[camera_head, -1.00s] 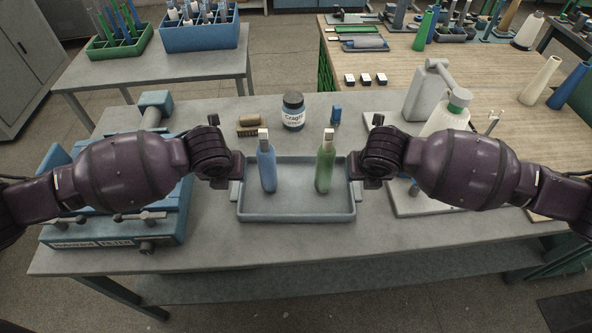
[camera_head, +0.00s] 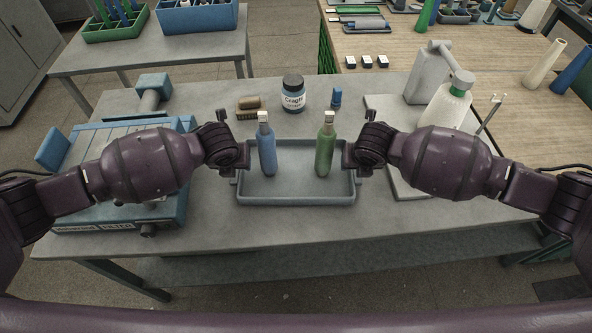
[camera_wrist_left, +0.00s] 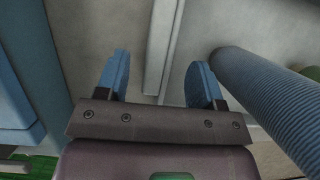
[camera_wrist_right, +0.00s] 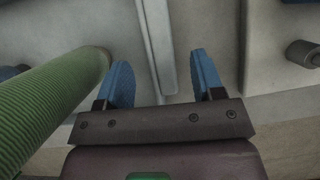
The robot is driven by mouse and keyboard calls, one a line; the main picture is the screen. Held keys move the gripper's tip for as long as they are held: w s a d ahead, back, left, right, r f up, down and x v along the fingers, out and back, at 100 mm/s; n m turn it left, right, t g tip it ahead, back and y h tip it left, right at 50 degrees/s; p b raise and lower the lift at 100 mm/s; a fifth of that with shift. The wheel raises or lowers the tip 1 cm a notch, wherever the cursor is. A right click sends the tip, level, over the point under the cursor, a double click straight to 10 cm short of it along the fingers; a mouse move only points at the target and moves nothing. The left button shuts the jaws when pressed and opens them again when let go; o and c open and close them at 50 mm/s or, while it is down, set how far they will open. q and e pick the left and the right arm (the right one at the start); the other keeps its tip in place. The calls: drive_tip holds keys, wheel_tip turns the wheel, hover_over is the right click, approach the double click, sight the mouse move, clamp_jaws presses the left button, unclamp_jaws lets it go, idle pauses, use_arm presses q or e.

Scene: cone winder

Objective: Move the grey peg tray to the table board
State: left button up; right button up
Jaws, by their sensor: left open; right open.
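The grey peg tray (camera_head: 296,201) rests on the grey table. A blue yarn cone (camera_head: 267,150) stands upright at its left and a green one (camera_head: 325,152) at its right. My left gripper (camera_head: 242,156) is open at the tray's left side; in the left wrist view its fingers (camera_wrist_left: 160,80) stand either side of a pale tray edge. My right gripper (camera_head: 349,157) is open at the right side; in the right wrist view its fingers (camera_wrist_right: 164,78) likewise flank an edge. I cannot tell whether they touch it. The wooden table top (camera_head: 440,65) lies back right.
A blue machine (camera_head: 120,205) stands left of the tray. A jar (camera_head: 293,93), a brush (camera_head: 248,107) and a small blue item (camera_head: 337,97) lie behind. A white bottle (camera_head: 447,105) and a pale plate (camera_head: 385,105) are at the right. Three small blocks (camera_head: 367,62) sit on the wooden table's near edge.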

use_arm(q)
drive_tip(key=shift+x, duration=1.85)
use_arm(e)
drive_tip(key=shift+x, duration=1.85)
use_arm(q)
drive_tip(key=shift+c, duration=0.4)
use_arm(e)
drive_tip(key=shift+c, duration=0.4)
use_arm(q)
clamp_jaws()
use_arm(e)
clamp_jaws()
